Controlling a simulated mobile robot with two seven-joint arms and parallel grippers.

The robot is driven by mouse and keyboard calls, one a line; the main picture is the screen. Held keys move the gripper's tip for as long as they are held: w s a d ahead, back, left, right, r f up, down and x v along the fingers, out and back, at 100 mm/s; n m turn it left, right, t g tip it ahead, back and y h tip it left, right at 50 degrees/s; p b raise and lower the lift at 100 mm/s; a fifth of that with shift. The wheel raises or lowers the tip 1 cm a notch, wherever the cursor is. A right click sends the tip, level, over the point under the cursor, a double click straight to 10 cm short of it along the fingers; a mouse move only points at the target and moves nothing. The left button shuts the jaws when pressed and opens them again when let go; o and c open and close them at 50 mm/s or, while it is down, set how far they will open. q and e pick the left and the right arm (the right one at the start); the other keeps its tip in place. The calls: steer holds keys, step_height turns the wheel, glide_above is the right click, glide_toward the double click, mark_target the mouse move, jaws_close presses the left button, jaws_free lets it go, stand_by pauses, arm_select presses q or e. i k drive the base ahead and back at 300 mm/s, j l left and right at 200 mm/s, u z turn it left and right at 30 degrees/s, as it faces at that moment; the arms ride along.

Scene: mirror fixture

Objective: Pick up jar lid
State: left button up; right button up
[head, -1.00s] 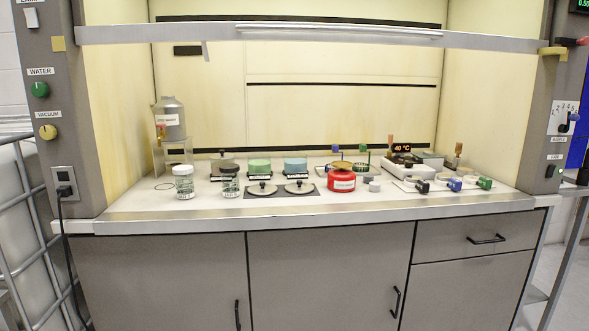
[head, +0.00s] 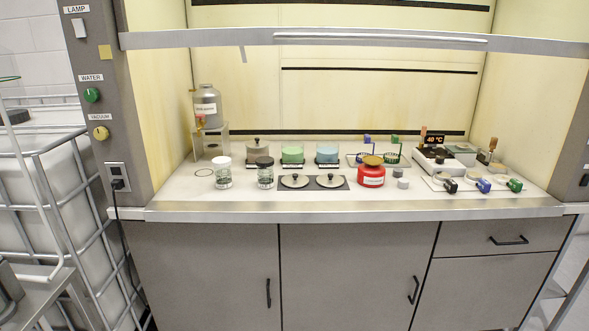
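Two round metal lids with knobs, a left one (head: 295,181) and a right one (head: 330,181), lie side by side on a dark mat (head: 313,187) near the front of the fume hood worktop. Behind them stand a green jar (head: 292,155) and a blue jar (head: 327,154), which look open, and a grey-brown jar (head: 256,152) with a knob on top. A clear jar with a white lid (head: 223,161) and one with a black lid (head: 264,162) stand to the left. A red jar (head: 371,177) with a brownish lid stands to the right. Neither gripper is in view.
A metal bottle (head: 207,106) on a stand is at back left. A hot plate (head: 438,160) reading 40 °C and several coloured valves (head: 483,186) are at right. The sash bar (head: 380,41) crosses above. A wire-caged container (head: 60,200) stands left of the hood.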

mark_target(294, 180)
steer(key=i+l+u, duration=0.1)
steer(key=u, duration=0.35)
steer(key=l+u, duration=0.15)
steer(key=u, duration=0.3)
steer(key=i+l+u, duration=0.25)
steer(key=l, duration=0.2)
steer(key=l+u, duration=0.45)
steer(key=l, duration=0.9)
